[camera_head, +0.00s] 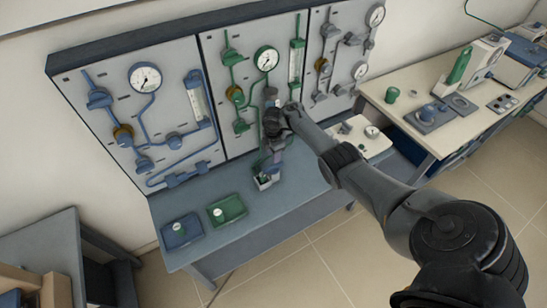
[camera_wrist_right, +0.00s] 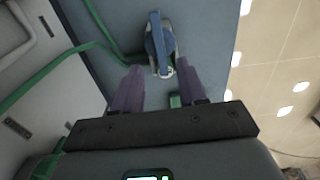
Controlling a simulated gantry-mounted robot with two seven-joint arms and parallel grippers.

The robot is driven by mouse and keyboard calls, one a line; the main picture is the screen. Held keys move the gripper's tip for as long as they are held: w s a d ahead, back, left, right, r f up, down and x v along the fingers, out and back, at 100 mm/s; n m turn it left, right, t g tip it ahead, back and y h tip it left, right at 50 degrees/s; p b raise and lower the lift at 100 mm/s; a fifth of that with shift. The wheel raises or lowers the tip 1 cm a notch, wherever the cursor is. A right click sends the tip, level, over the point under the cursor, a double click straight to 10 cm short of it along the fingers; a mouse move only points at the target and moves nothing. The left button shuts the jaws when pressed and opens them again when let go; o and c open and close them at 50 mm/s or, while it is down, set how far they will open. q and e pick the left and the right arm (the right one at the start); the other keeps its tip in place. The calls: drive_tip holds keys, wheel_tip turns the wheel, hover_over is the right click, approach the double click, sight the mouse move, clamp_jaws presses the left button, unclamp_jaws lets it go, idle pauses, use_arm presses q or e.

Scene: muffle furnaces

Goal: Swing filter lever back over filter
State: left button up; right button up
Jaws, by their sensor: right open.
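A blue lever (camera_wrist_right: 155,36) stands out in the right wrist view, lying across a small pale, rounded fitting that looks like the filter (camera_wrist_right: 162,69). In the head view a small pale fitting with a dark green part (camera_head: 264,181) sits on the bench just under my right gripper (camera_head: 268,168); the gripper partly hides it. In the wrist view the two purple-grey fingers of my right gripper (camera_wrist_right: 160,85) are apart, with nothing held between them. The lever and fitting lie just beyond the fingertips, near the middle. My left gripper is not in view.
A wall panel (camera_head: 220,62) with blue and green pipes and gauges rises close behind my right gripper. A blue tray (camera_head: 170,242) and a green tray (camera_head: 242,209) are on the bench (camera_head: 210,259), left of the gripper. A pale table (camera_head: 430,88) stands at right.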

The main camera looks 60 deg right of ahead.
wheel_tip(320, 180, up, 4)
drive_tip(key=shift+f+p, duration=0.2)
drive_tip(key=shift+p, duration=0.3)
